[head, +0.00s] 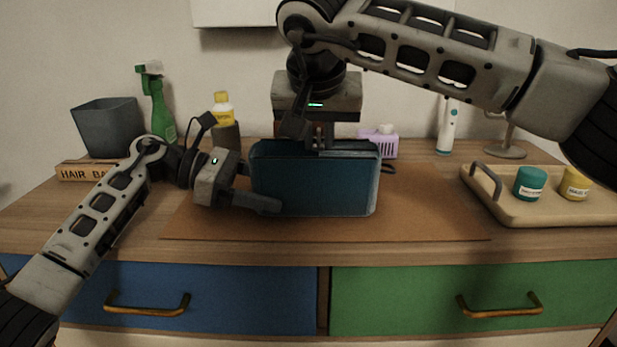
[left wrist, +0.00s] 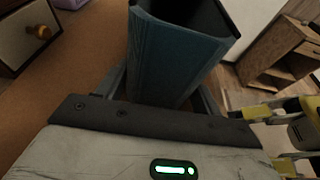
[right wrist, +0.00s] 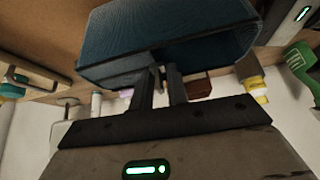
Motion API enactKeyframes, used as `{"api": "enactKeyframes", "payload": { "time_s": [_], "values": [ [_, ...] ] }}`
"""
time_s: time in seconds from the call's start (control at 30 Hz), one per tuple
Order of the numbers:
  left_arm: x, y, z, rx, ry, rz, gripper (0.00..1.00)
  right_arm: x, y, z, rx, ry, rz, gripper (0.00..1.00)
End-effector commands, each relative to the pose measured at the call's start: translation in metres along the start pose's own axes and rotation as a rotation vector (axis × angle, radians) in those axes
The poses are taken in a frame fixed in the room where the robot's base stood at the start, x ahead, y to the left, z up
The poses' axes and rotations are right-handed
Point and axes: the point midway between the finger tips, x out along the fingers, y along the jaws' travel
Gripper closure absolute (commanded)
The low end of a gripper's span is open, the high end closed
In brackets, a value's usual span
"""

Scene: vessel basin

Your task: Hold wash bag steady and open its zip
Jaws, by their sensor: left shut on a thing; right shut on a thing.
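The wash bag (head: 318,192) is a teal-blue box-shaped bag standing upright on the brown mat. Its top looks open along much of its length, and the left wrist view shows a dark hollow inside the bag (left wrist: 168,55). My left gripper (head: 258,193) is shut on the bag's left end, a finger on either side. My right gripper (head: 322,148) points down at the bag's top back edge, right of its middle.
The brown mat (head: 420,220) is clear on the right. A wooden tray (head: 510,213) holds a teal jar (head: 530,182) and a yellow jar (head: 575,184). A grey bin (head: 107,128) stands back left.

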Motion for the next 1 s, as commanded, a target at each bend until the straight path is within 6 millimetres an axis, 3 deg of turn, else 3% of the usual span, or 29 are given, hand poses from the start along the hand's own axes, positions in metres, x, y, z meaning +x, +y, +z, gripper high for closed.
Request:
{"api": "enactKeyframes", "payload": {
  "time_s": [1.0],
  "values": [
    [-0.003,0.004,-0.002,-0.009,0.002,0.018,0.49,0.001,0.052,0.003,-0.002,-0.009,0.003,0.98]
  ]
}}
